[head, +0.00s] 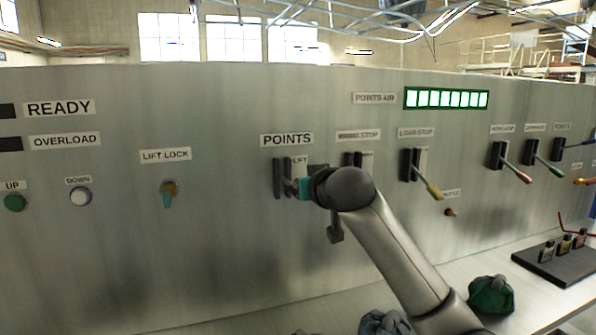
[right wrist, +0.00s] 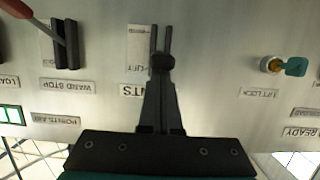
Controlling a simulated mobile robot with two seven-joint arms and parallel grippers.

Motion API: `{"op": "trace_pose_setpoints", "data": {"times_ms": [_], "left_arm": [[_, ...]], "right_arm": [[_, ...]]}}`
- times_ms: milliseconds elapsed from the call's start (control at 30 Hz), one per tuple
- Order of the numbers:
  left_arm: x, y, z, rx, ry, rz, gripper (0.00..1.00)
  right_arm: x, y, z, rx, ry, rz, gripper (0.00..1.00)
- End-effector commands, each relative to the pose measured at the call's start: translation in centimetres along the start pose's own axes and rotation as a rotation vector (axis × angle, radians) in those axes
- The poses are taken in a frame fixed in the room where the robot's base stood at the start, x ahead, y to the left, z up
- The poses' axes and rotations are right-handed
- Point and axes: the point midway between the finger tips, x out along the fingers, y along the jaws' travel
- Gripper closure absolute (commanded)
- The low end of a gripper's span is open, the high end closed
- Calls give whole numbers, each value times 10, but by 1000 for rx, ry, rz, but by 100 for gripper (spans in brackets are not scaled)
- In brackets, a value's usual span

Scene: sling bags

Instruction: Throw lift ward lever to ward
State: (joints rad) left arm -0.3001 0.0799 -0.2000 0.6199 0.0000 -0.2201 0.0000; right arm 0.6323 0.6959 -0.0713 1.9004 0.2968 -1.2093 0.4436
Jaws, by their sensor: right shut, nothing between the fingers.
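On the grey panel, a lever slot with two dark upright rails (head: 278,178) and a small white LIFT plate (head: 299,163) sits under the POINTS label (head: 287,140). My right gripper (head: 289,187) reaches it from the lower right, with its wrist covering part of the slot. In the right wrist view, where the panel appears upside down, the shut fingers (right wrist: 163,64) end in front of the rails (right wrist: 154,40). A dark rounded shape at the tips blends with them, so I cannot tell whether they touch the lever handle. My left gripper is not in view.
The ward stop lever (right wrist: 66,42) with a red handle is beside the slot. More levers, including a yellow-handled one (head: 431,189), continue rightward. The lift lock key (head: 167,198) is left. A green bag (head: 491,296) and a dark tray (head: 548,272) lie on the ledge.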

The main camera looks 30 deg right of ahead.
Motion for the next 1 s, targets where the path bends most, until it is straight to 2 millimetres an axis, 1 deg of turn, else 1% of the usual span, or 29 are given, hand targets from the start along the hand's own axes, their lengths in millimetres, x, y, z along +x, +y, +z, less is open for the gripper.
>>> {"op": "trace_pose_setpoints", "data": {"times_ms": [33,300,400,500,667,1000], "left_arm": [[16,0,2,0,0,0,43],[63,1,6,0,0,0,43],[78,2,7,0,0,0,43],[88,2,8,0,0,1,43],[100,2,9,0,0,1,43],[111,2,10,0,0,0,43]], "right_arm": [[3,0,15,0,27,0,100],[8,0,40,1,189,0,100],[10,0,48,2,246,-1,100],[12,-1,55,3,298,-1,100],[16,0,64,2,373,-1,100],[23,0,74,1,374,0,100]]}}
